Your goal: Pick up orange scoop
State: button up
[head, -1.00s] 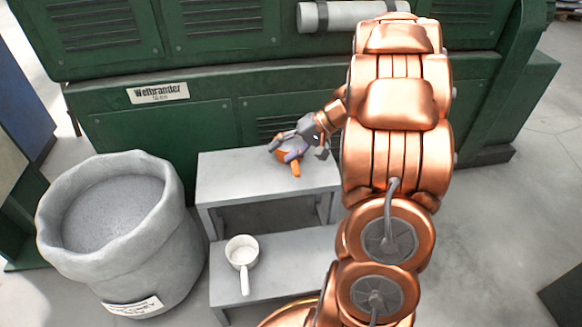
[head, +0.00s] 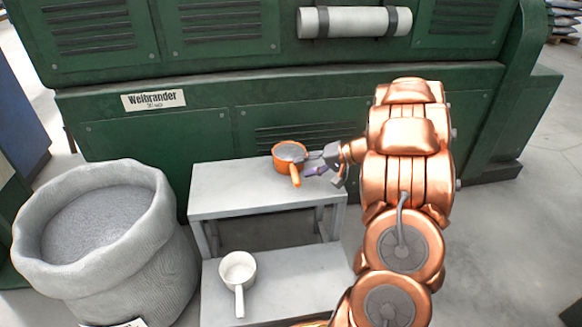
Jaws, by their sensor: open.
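The orange scoop (head: 289,158) stands on the upper step of a grey step stand (head: 225,200), near its back edge. Its opening faces up and looks grey inside. Its short orange handle points toward me. My gripper (head: 312,163) comes in from the right, just right of the scoop. It is open, with one dark finger close to the rim and a purple-tinted finger nearer to me, beside the handle. Whether a finger touches the scoop I cannot tell. The scoop is mostly uncovered.
A white scoop (head: 238,272) sits on the lower step. A large grey sack (head: 160,240) of grey granules stands at the left. A green machine (head: 210,140) closes off the back behind the stand. Open floor (head: 510,240) lies to the right.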

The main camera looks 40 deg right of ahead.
aim_at(294, 171)
jog(key=b+x, duration=0.1)
jog(key=x, duration=0.2)
jog(key=shift+s+f, duration=0.15)
jog(key=shift+f, duration=0.05)
jog(key=shift+w+a+f+b, duration=0.25)
jog(key=shift+w+a+b, duration=0.2)
jog(key=shift+w, duration=0.1)
grip_shut()
